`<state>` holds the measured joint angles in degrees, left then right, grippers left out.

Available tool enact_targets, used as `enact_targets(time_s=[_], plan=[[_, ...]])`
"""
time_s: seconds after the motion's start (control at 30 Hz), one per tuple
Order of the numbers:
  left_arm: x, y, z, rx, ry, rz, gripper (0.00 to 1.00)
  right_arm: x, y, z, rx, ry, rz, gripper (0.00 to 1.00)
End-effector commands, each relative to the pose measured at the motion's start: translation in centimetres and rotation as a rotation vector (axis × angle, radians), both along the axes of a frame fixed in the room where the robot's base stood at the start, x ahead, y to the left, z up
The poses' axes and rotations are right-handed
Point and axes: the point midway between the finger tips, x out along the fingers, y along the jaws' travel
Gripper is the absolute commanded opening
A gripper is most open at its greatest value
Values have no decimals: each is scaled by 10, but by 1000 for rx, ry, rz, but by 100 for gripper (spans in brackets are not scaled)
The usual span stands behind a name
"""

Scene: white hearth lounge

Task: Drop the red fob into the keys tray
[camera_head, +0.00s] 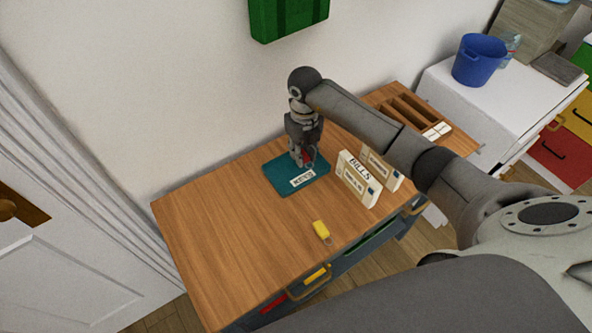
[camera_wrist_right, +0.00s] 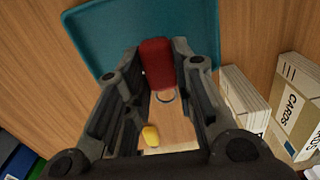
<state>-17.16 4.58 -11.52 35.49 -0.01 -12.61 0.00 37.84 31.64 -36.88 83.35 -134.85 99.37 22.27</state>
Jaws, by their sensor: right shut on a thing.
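The red fob (camera_head: 308,155) is held in my right gripper (camera_head: 302,160), over the teal keys tray (camera_head: 281,169) on the wooden desk top. In the right wrist view the red fob (camera_wrist_right: 157,62) stands between the two fingertips (camera_wrist_right: 145,70), with its metal ring below it. The teal tray (camera_wrist_right: 95,35) lies behind it in that view, and the fob and fingers hide part of the tray's near edge. I cannot tell how high the fob is above the tray. The tray carries a white label (camera_head: 303,178) at its front. My left gripper is not in view.
A yellow fob (camera_head: 321,230) lies on the desk in front of the tray. A letter holder marked BILLS (camera_head: 357,180) stands close right of the tray. A wooden compartment box (camera_head: 405,112) sits at the back right. The desk's left part is clear.

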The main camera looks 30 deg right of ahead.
Motion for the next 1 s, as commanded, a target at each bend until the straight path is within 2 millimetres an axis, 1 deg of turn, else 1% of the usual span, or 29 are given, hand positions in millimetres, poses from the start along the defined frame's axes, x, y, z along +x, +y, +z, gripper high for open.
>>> enact_targets(time_s=[0.03, 0.2, 0.33, 0.57, 0.6, 0.77, 0.8, 1.0], plan=[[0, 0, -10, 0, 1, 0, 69, 0, 0, -12, 1, 1, -1, 6], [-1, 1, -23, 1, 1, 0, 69, 0, 0, -31, 1, 0, 1, 6], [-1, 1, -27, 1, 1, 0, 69, 0, 0, -36, 1, -1, 1, 6], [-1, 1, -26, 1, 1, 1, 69, 0, 0, -36, 1, -1, 2, 6], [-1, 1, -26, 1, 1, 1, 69, 0, 0, -36, 1, -1, 2, 26], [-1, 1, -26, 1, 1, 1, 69, 0, 0, -36, 0, 0, 2, 46], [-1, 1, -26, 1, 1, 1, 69, 0, 0, -36, 0, 0, 2, 49], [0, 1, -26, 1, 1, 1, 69, 0, 0, -36, 0, 0, 2, 49]])
